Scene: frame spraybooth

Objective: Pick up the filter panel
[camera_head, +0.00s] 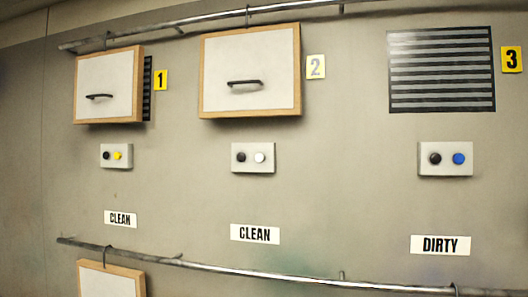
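One filter panel (107,85), white with a wooden frame and a dark handle, hangs from the upper rail at the left beside tag 1. It leaves part of a dark slatted vent (147,88) showing at its right. A second filter panel (250,70) of the same kind hangs beside tag 2. A third panel (108,281) hangs from the lower rail at the bottom left, cut off by the picture's edge. Neither of my grippers is in view.
An upper rail (215,15) and a lower rail (240,272) with hooks cross the wall. An uncovered vent (441,69) is beside tag 3 (511,59). Button boxes (253,158) sit above signs reading CLEAN (255,234), twice, and DIRTY (440,245). The wall between is clear.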

